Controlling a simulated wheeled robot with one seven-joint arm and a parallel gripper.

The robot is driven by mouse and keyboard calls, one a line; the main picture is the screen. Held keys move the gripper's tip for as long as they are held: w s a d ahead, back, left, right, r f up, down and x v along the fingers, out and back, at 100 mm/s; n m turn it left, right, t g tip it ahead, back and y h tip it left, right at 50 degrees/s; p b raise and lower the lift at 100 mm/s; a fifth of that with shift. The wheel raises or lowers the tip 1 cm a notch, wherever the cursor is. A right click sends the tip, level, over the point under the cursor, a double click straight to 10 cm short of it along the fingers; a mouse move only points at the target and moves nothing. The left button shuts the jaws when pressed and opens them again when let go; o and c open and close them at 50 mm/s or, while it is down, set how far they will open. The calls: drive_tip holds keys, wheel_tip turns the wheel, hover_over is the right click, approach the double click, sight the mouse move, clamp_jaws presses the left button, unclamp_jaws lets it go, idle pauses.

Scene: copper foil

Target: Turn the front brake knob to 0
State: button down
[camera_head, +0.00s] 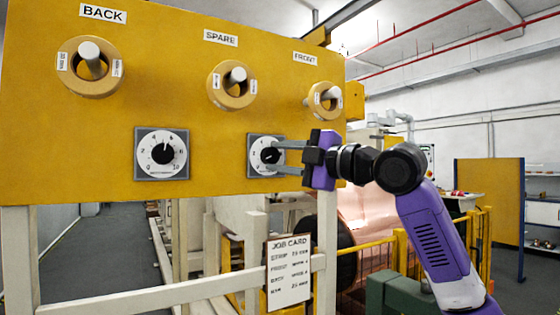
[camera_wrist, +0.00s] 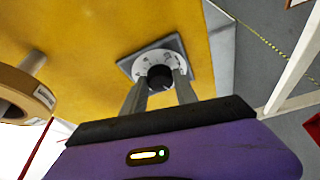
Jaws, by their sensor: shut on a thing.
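The front brake knob (camera_head: 269,155) is a small black knob on a round white dial over a grey square plate, at the lower right of the yellow panel. My gripper (camera_head: 278,157) reaches it from the right, with its two grey fingers on either side of it. In the wrist view the black knob (camera_wrist: 160,76) sits between the fingertips of my gripper (camera_wrist: 162,82), which is shut on it. The fingers cover part of the dial, and I cannot read where the knob points. A second, similar knob (camera_head: 164,154) stands free to the left, pointing up.
The yellow panel (camera_head: 100,140) carries three ring-shaped holders labelled BACK (camera_head: 103,13), SPARE (camera_head: 221,38) and FRONT (camera_head: 305,58) above the dials. A job card (camera_head: 289,272) hangs below. Yellow railings (camera_head: 400,255) and a copper roll (camera_head: 365,215) stand to the right.

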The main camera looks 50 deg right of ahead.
drive_tip(key=n, duration=0.2)
drive_tip(key=n+g+p, duration=0.1)
drive_tip(key=n, duration=0.1)
drive_tip(key=shift+r+g, duration=0.2)
drive_tip(key=shift+g, duration=0.1)
drive_tip(key=shift+n, duration=0.3)
drive_tip(key=c, duration=1)
unclamp_jaws()
drive_tip(key=shift+o, duration=0.2)
drive_tip(key=s+b, duration=0.1)
drive_tip(key=s, duration=0.6)
drive_tip(key=shift+s+d+r+b, duration=0.3)
drive_tip(key=shift+s+d+b, duration=0.05)
drive_tip(key=shift+d, duration=0.05)
